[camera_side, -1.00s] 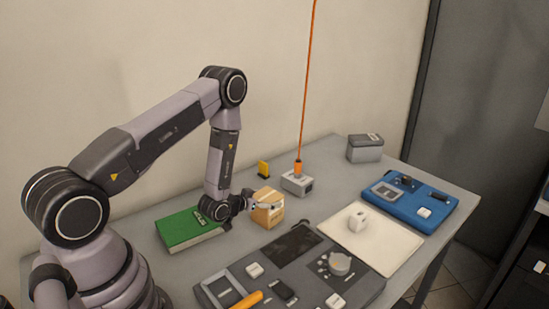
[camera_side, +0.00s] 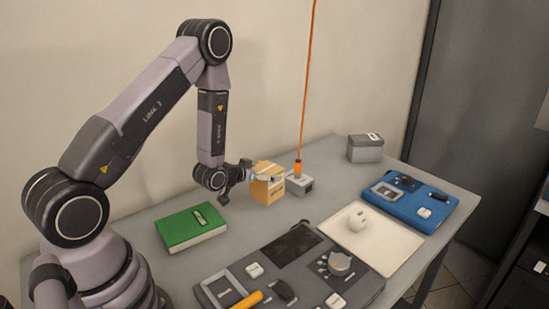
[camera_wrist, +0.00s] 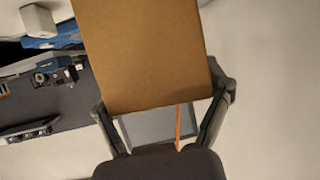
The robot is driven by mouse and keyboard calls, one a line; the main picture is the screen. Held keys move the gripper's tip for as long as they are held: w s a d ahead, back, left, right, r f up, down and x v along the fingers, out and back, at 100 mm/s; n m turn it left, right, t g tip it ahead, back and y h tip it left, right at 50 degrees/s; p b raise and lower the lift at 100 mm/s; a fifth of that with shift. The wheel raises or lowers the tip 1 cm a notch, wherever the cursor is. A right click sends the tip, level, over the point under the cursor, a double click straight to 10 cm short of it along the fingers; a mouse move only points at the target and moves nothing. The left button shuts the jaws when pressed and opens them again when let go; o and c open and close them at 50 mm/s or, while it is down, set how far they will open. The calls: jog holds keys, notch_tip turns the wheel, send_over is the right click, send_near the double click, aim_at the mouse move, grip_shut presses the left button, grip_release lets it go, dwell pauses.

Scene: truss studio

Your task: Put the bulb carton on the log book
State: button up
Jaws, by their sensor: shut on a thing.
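The bulb carton (camera_side: 266,190), a tan cardboard box, is in my gripper (camera_side: 258,177), raised above the grey table. In the wrist view the carton (camera_wrist: 145,50) fills the upper middle, with a finger of my gripper (camera_wrist: 165,100) on each side. The green book (camera_side: 185,232), which I take as the log book, lies flat on the table to the left of the carton and below it in the side view. A small label or plate shows on its cover. The carton is apart from the book.
A grey block (camera_side: 301,187) with an orange cable rising from it stands just right of the carton. A dark control panel (camera_side: 235,283) fills the front. A white sheet (camera_side: 388,240), blue case (camera_side: 425,207) and grey box (camera_side: 366,152) are farther right.

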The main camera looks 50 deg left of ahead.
jog(key=shift+s+a+r+n+y, duration=0.1)
jog(key=shift+a+r+n+y, duration=0.1)
jog(key=shift+r+n+y, duration=0.15)
jog(key=s+a+r+n+g+y, duration=0.1)
jog(key=s+a+n+g+y, duration=0.45)
jog(key=s+n, duration=0.3)
jog(key=s+a+r+n+g+y, duration=0.1)
jog(key=s+a+n+g+y, duration=0.3)
jog(key=s+n+g+y, duration=0.45)
jog(key=shift+s+d+f+m+t+h, duration=0.15)
jog(key=shift+s+f+h, duration=0.35)
jog(key=shift+f, duration=0.85)
jog(key=shift+s+a+f+m+t+h, duration=0.1)
jog(key=shift+s+f+m+h, duration=0.3)
jog(key=shift+f, duration=0.95)
jog(key=shift+s+d+f+m+t+h, duration=0.15)
jog(key=shift+s+f+h, duration=0.4)
jog(key=shift+f, duration=0.8)
jog(key=o, duration=1.2)
jog(key=shift+f, duration=0.15)
jog(key=shift+c, duration=0.2)
